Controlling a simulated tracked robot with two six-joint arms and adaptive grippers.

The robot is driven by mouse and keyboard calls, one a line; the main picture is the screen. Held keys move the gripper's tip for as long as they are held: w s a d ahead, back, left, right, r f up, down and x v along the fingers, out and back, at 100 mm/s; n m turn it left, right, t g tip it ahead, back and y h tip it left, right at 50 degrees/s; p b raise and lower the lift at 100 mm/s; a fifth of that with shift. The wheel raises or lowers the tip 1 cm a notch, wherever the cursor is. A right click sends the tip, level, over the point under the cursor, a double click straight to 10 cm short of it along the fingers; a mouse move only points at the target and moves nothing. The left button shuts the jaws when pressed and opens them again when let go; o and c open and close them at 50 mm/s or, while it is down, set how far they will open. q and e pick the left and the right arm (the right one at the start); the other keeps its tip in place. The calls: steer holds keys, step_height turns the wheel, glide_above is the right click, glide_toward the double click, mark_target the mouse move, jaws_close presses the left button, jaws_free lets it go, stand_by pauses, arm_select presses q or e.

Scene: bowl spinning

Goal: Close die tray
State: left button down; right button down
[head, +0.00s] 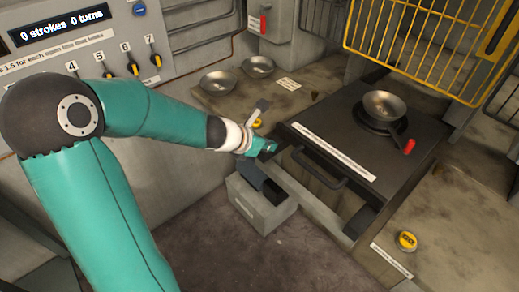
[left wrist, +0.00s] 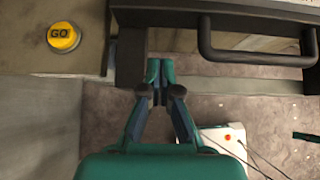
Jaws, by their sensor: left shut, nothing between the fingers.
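The dark die tray (head: 325,118) sticks out toward me from the press, with a white label strip and a black bar handle (head: 318,170) on its front. A metal bowl (head: 384,105) sits on the round black die on the tray. The handle also shows in the left wrist view (left wrist: 255,55). My left gripper (head: 272,148) is shut and empty at the tray's front left corner, left of the handle. In the left wrist view its closed fingertips (left wrist: 160,70) are close to the tray's front edge; I cannot tell whether they touch. My right gripper is not in view.
Yellow buttons stand left (head: 257,123) and right (head: 405,240) of the tray. Two bowls (head: 218,82) (head: 257,67) rest on the left bench. A yellow mesh guard (head: 430,45) is above the tray's back. A grey box (head: 262,208) stands below my left gripper.

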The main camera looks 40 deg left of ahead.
mark_target(289, 140)
arm_select(q)
steer(key=x, duration=0.2)
steer(key=shift+f+b, duration=0.35)
steer(key=w, duration=0.1)
steer(key=w+p, duration=0.1)
steer(key=shift+w+d+r, duration=0.15)
steer(key=shift+w+r, duration=0.15)
steer(key=shift+r, duration=0.05)
steer(key=shift+w, duration=0.7)
